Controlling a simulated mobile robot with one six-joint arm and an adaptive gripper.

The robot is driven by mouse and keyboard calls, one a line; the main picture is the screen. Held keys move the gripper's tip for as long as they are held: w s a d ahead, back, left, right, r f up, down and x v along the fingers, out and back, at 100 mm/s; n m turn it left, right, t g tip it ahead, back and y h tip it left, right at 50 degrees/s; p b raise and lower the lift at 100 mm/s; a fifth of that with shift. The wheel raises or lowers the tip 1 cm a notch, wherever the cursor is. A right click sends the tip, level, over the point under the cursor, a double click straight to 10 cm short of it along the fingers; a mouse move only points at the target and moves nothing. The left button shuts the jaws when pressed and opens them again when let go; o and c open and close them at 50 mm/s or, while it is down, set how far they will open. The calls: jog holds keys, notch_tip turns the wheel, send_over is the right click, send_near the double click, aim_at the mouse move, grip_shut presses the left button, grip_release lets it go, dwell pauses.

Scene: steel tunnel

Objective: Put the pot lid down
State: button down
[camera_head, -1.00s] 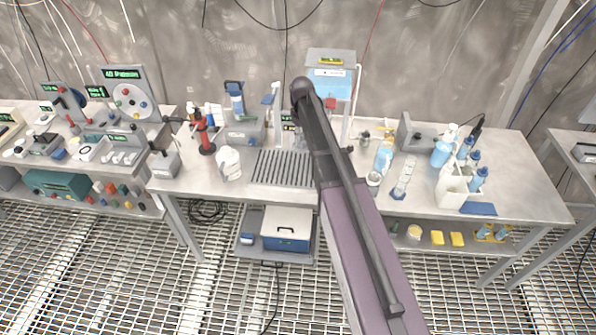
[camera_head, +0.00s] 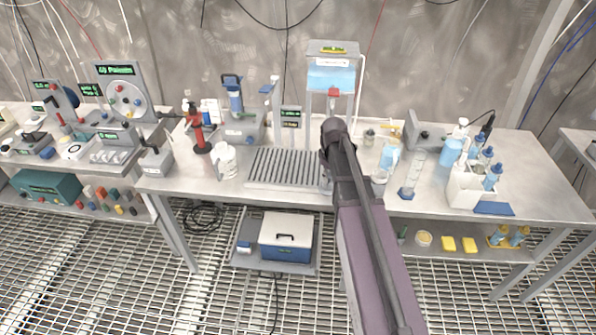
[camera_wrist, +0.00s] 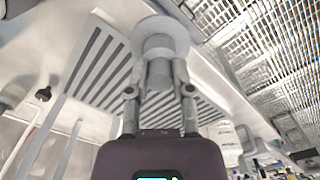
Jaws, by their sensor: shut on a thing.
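In the wrist view my gripper (camera_wrist: 160,72) is shut on a pale grey round piece, which I take to be the pot lid (camera_wrist: 160,36). Its narrow part sits between the two fingers and its wide round part shows beyond the fingertips. The slatted rack on the bench lies behind it in that view. I cannot tell whether the lid touches anything. In the head view my arm hides the gripper and the lid.
The slatted rack (camera_head: 285,168) lies mid-bench, with a white vessel (camera_head: 225,160) to its left. A clear blue-filled tank (camera_head: 332,78) stands behind. A glass cylinder (camera_head: 412,174) and a white bottle holder (camera_head: 462,188) stand to the right. The bench's front edge is mostly clear.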

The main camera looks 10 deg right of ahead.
dwell(0.3)
jog(key=b, duration=0.1)
send_near(298, 175)
jog(key=shift+s+d, duration=0.2)
jog(key=shift+s, duration=0.4)
jog(key=shift+w+a, duration=0.15)
jog(key=shift+w, duration=0.25)
jog(key=shift+w+a+f+b, duration=0.15)
jog(key=shift+w+f+b, duration=0.15)
jog(key=shift+b, duration=0.1)
jog(key=shift+s+f+b, duration=0.1)
jog(key=shift+f+b, duration=1.45)
jog(key=shift+b, duration=0.05)
jog(key=shift+f, duration=0.1)
jog(key=c, duration=0.5)
grip_release()
